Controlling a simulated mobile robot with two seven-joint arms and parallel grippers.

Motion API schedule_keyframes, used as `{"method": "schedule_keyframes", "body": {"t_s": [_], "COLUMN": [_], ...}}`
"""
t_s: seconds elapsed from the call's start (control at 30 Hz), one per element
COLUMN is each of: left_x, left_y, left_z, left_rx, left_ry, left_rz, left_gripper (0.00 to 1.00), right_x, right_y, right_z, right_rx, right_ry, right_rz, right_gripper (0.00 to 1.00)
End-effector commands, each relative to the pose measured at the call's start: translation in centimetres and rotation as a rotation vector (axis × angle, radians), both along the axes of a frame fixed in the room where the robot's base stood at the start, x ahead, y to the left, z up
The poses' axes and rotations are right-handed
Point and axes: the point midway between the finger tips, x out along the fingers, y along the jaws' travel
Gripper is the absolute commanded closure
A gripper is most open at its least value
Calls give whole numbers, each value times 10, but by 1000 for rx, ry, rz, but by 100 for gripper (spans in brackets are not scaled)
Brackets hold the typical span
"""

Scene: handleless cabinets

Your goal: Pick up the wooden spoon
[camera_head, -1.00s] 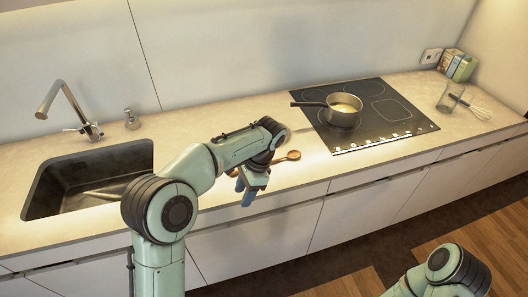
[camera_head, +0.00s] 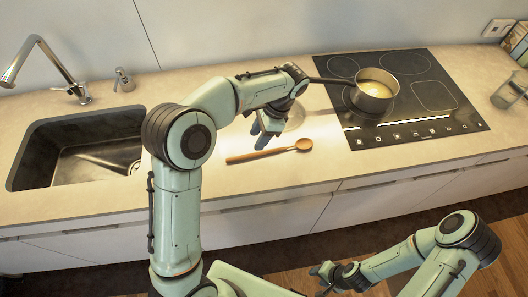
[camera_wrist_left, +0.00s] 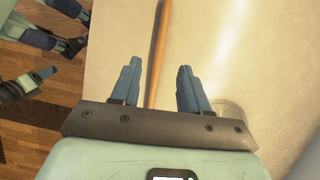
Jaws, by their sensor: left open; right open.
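The wooden spoon (camera_head: 270,153) lies flat on the pale countertop in the head view, its bowl to the right and its handle to the left. My left gripper (camera_head: 262,140) is open above the counter, just behind and above the spoon, and holds nothing. In the left wrist view the spoon's handle (camera_wrist_left: 158,50) runs up between the two open fingers of my left gripper (camera_wrist_left: 157,80); its lower part is hidden by the gripper body. My right gripper (camera_head: 325,277) is low in front of the cabinets, away from the counter, open and empty.
A pot (camera_head: 373,92) with pale yellow contents stands on the black cooktop (camera_head: 435,95), its handle reaching left behind my left wrist. A dark sink (camera_head: 80,150) with a faucet (camera_head: 45,65) is at the left. A glass (camera_head: 508,92) stands at the right.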

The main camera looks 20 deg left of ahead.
Motion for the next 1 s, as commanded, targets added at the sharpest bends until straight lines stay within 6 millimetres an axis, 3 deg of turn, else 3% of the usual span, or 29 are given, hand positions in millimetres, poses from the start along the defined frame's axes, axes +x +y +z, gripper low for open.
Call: {"method": "schedule_keyframes", "body": {"t_s": [0.1, 0.33, 0.6, 0.9, 0.93, 1.0], "left_x": [-4, -6, -12, -12, -12, -12], "left_y": [5, 7, 12, 13, 13, 13], "left_z": [-16, -31, -69, -73, -73, -73], "left_rx": [0, -1, 0, -1, -1, -1], "left_ry": [1, 0, -1, -4, -4, -4], "left_rz": [0, -1, 0, 0, 0, 0], "left_gripper": [55, 55, 55, 55, 58, 81], "right_x": [-4, -6, -11, -11, -11, -11], "right_y": [0, 0, 0, 0, 0, 0], "right_z": [-5, -7, -12, -12, -12, -12], "right_rx": [-1, 0, 0, 0, 0, 0], "right_ry": [5, 6, 11, 11, 11, 11], "right_rz": [0, 0, 1, 1, 1, 1], "right_gripper": [58, 58, 58, 58, 58, 58]}}
